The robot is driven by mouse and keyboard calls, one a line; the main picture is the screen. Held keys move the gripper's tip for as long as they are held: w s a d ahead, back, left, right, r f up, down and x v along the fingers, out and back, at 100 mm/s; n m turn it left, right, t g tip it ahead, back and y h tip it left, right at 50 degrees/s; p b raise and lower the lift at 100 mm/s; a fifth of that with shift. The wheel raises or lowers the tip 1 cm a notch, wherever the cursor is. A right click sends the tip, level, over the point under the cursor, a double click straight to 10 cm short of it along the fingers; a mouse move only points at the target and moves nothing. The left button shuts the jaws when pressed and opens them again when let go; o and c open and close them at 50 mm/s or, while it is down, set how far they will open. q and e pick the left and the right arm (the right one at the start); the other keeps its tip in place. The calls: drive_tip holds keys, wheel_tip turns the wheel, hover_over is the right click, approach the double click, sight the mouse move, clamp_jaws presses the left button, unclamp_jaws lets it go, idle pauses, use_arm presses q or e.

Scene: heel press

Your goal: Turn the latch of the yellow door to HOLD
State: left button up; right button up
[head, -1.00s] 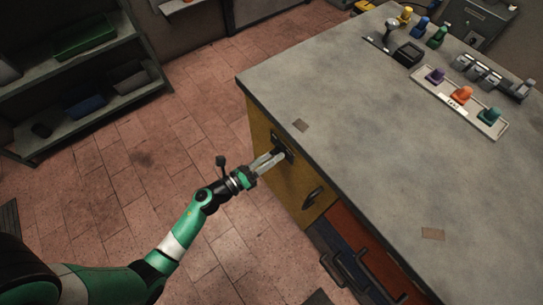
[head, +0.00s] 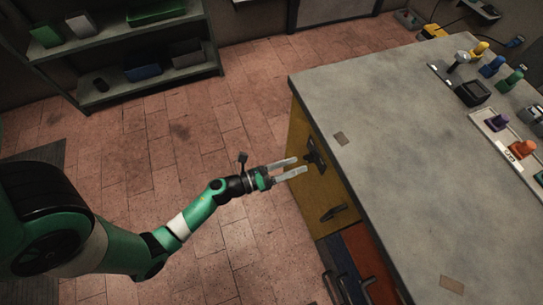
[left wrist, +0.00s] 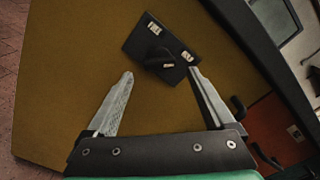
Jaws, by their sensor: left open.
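The yellow door (head: 318,188) is on the side of the grey-topped bench. Its latch is a black plate (head: 315,150) with a dark knob on it; in the left wrist view the plate looks tilted, with the knob (left wrist: 163,62) near its middle. Two small pale labels sit on the plate, too small to read, so I cannot tell which one the knob points at. My left gripper (head: 301,165) is open and empty, its fingertips just short of the latch. In the left wrist view the latch shows beyond and between the fingers (left wrist: 160,74). My right gripper is not in view.
A dark door handle (head: 334,212) is below the latch. An orange-red front (head: 368,265) and a dark blue one (head: 338,262) stand beside the yellow door. Open floor lies left of the bench.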

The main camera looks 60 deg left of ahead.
use_arm(q)
drive_tip(key=s+p, duration=0.1)
drive_tip(key=s, duration=0.7)
drive_tip(key=shift+a+p, duration=0.25)
drive_tip(key=shift+p, duration=0.15)
drive_tip(key=shift+s, duration=0.1)
